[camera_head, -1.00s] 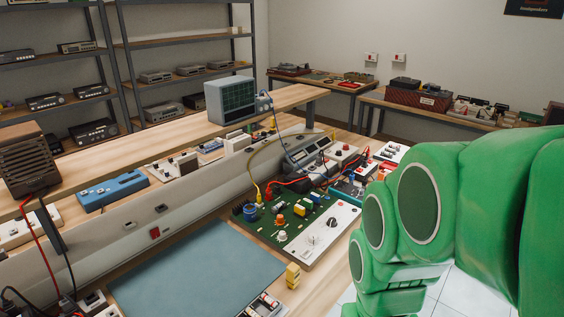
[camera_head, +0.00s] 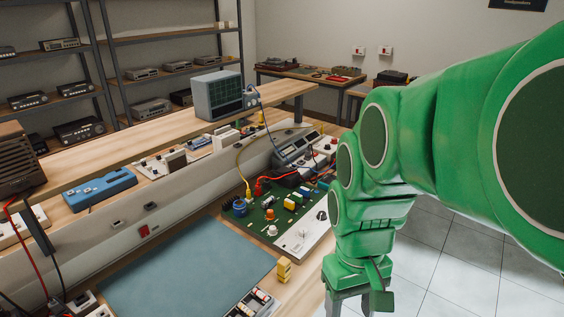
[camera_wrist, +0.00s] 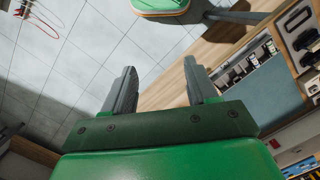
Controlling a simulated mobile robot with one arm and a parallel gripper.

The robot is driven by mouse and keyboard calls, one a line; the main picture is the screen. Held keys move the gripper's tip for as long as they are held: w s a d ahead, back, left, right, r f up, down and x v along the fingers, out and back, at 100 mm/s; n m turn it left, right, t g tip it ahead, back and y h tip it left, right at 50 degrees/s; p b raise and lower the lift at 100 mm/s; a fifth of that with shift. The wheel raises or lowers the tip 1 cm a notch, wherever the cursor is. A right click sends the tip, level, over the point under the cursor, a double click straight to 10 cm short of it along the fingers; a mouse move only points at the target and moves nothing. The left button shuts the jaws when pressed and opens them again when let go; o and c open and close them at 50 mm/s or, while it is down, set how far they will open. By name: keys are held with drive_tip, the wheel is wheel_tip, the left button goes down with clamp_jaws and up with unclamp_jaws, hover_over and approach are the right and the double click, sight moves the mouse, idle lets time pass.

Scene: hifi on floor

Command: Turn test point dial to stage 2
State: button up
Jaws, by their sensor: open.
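A green circuit board (camera_head: 258,215) lies on the workbench in the head view, with a white panel (camera_head: 292,246) along its right side. A small dial (camera_head: 303,232) and a dark knob (camera_head: 321,214) sit on the panel. A pale knob (camera_head: 272,230) stands on the green part. I cannot read which dial is the test point dial or its setting. My gripper (camera_head: 362,298) hangs low right of the bench edge, apart from the board. In the wrist view my gripper (camera_wrist: 162,88) is open and empty, with floor tiles and bench edge beyond it.
A blue-grey mat (camera_head: 190,275) lies left of the board, with yellow blocks (camera_head: 284,269) and a component tray (camera_head: 255,305) near its right edge. A grey oscilloscope (camera_head: 218,95) stands on the raised shelf. Cables run over the board's back. Tiled floor (camera_head: 450,270) is clear at right.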

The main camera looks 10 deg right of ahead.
drive_tip(key=w+r+n, duration=0.1)
drive_tip(key=w+n, duration=0.2)
drive_tip(key=w, duration=1)
drive_tip(key=n+t, duration=0.2)
drive_tip(key=n, duration=0.9)
hover_over(322, 213)
drive_tip(key=f, duration=1.5)
drive_tip(key=shift+s+a+f, duration=0.1)
drive_tip(key=shift+s, duration=0.15)
drive_tip(key=shift+w+f, duration=0.25)
drive_tip(key=shift+f, duration=3.95)
drive_tip(key=c, duration=1.1)
